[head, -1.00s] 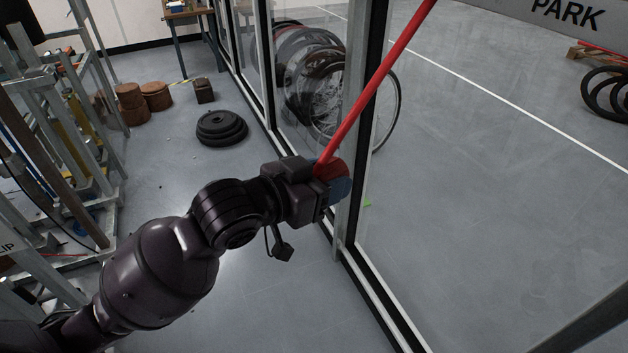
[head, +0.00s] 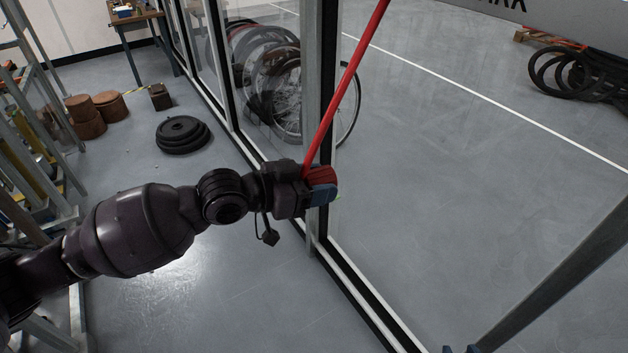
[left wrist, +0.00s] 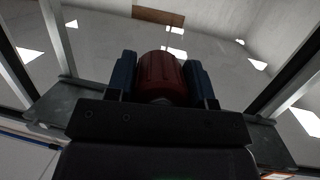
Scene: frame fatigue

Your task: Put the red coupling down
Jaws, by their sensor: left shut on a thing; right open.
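The red coupling (head: 320,174) is a ribbed dark-red cylinder. A bright red hose or line (head: 345,90) runs from beside it up to the top edge of the head view. My left gripper (head: 325,188) has blue fingers and is shut on the coupling, in the air close to the glass partition's frame. The left wrist view shows the coupling (left wrist: 160,72) upright between the two blue fingers.
The glass partition (head: 318,130) with metal posts runs beside my left gripper. Wheels (head: 285,95) stand by it. Stacked black discs (head: 183,134) and brown drums (head: 95,112) lie on the floor at left, near metal racks (head: 25,130). The floor at right is largely clear.

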